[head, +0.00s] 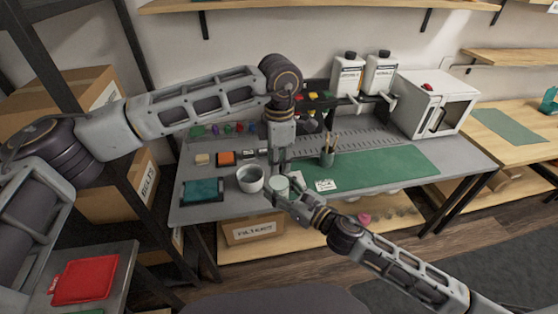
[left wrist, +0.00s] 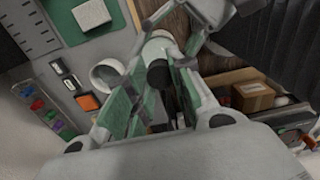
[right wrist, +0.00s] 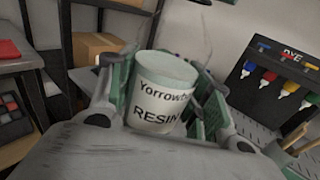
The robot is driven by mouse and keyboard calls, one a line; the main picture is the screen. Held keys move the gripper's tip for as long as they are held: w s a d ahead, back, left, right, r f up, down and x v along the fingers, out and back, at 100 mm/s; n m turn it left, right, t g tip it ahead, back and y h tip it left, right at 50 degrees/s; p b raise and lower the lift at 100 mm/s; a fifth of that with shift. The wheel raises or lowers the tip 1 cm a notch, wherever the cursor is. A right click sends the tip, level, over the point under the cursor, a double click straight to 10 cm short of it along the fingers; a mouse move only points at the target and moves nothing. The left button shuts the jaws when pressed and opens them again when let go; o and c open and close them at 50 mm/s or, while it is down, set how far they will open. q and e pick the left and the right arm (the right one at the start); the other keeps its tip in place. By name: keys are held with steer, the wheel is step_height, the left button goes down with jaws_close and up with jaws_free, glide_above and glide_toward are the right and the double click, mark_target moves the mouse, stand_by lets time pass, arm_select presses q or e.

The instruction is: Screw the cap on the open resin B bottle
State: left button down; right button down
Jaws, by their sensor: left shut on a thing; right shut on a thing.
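A white cylindrical bottle with a pale green top and a label reading "RESIN" (right wrist: 158,95) stands between the fingers of my right gripper (head: 287,195). The letter after "RESIN" is hidden. The bottle also shows in the head view (head: 280,184) near the front edge of the bench. My left gripper (head: 281,168) points down over the bottle. In the left wrist view its fingers are shut on a dark round cap (left wrist: 160,75), with the white bottle (left wrist: 157,46) just beyond it. I cannot tell whether cap and bottle touch.
A white bowl (head: 250,180) stands close left of the bottle. A cup with tools (head: 327,158) and a small labelled card (head: 325,185) are to the right. The green mat (head: 395,165) is mostly clear.

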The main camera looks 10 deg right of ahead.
arm_select(q)
steer(key=m, duration=1.1)
steer(key=shift+m, duration=0.4)
steer(key=c, duration=1.2)
jaws_free()
steer(key=shift+o, duration=0.2)
steer(key=shift+r, duration=0.1)
step_height(320, 180, up, 12)
